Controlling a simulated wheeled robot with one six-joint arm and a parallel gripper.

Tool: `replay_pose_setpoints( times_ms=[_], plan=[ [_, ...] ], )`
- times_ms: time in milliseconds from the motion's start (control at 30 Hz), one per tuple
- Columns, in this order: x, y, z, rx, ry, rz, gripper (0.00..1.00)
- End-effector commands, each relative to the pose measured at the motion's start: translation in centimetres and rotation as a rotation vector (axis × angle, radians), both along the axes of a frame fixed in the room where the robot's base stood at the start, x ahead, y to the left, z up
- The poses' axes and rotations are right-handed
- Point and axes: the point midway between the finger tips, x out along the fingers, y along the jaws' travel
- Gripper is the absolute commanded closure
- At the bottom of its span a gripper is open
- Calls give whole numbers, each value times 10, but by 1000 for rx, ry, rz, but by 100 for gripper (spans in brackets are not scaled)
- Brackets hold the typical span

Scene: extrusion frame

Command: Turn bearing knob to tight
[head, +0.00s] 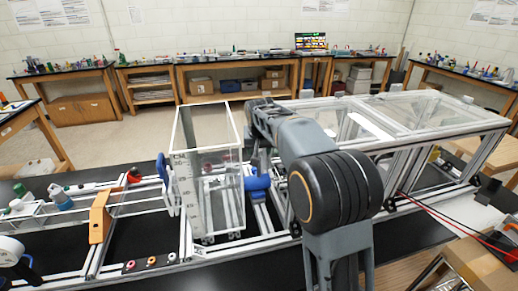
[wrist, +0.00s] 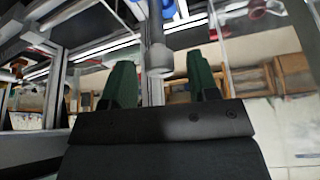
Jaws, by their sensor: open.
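In the wrist view my gripper (wrist: 160,65) has its two green fingers apart. A grey rod with a rounded end (wrist: 158,52) shows between the fingertips. I cannot tell whether it lies between them or beyond them, and no contact is visible. A blue part (wrist: 166,9) shows near the top of that view. In the head view a blue rounded part (head: 257,183) sits low beside the clear box, and a red knob (head: 134,175) stands on the left part of the frame. I cannot tell which part is the bearing knob. My arm hides my gripper in the head view.
A clear-walled box (head: 218,180) stands on the aluminium extrusion frame (head: 95,258). An orange bracket (head: 100,217) and a blue handle (head: 163,170) are to its left. A larger clear-panelled frame (head: 440,125) fills the right. Black and red cables (head: 440,215) hang at the right.

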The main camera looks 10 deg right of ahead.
Motion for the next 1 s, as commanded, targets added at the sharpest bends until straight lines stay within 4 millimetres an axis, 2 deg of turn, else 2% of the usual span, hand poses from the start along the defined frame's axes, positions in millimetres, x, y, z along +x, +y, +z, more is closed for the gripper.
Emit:
replay_pose_setpoints(
  times_ms=[100, 600, 1000],
  plan=[
    [0, 0, 0, 0, 0, 0, 46],
    [0, 0, 0, 0, 0, 0, 94],
    [0, 1, 0, 0, 1, -135, 95]
  ],
)
